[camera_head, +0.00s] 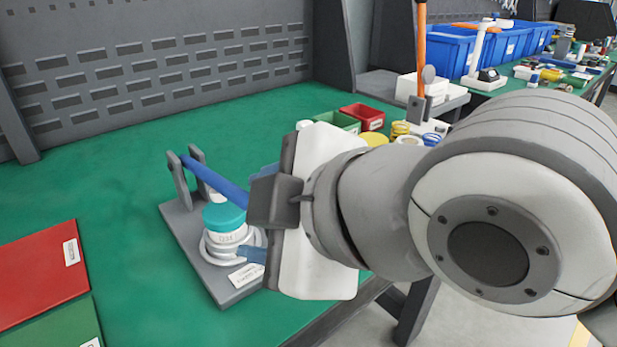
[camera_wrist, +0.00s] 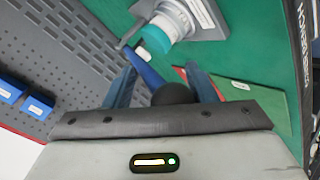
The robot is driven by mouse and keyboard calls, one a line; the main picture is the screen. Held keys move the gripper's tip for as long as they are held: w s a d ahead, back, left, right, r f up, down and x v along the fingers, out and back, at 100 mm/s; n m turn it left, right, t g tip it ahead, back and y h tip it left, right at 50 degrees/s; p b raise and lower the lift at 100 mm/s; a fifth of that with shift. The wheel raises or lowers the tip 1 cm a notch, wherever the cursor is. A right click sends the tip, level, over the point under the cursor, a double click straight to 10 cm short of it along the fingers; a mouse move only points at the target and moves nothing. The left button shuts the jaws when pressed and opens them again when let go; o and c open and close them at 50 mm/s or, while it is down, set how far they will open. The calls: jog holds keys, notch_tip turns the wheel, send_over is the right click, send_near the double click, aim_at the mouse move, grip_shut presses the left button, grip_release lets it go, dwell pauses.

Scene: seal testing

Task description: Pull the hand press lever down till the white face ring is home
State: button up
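The hand press has a grey base (camera_head: 196,245) on the green bench, with two grey uprights at its back. Its blue lever (camera_head: 222,186) slopes from the uprights toward my gripper and ends in a black knob (camera_wrist: 174,95). A teal cap (camera_head: 224,216) sits on a labelled white cylinder (camera_head: 228,239), with a pale ring around its foot; I cannot tell which part is the face ring or how it is seated. My gripper (camera_head: 257,213) is open, its blue fingers apart on both sides of the lever and knob. In the wrist view a gap shows beside the knob.
A red panel (camera_head: 38,272) and a green panel (camera_head: 55,328) lie at the left front. Red (camera_head: 365,117) and green (camera_head: 338,121) bins and yellow rings (camera_head: 400,130) stand behind my arm. A slotted grey wall (camera_head: 160,70) closes the back.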

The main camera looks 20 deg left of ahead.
jog(key=shift+r, duration=0.2)
jog(key=p+v, duration=0.2)
jog(key=v, duration=0.5)
jog(key=shift+d+p, duration=0.3)
jog(key=shift+p, duration=0.1)
jog(key=shift+s+r, duration=0.15)
jog(key=shift+s, duration=0.05)
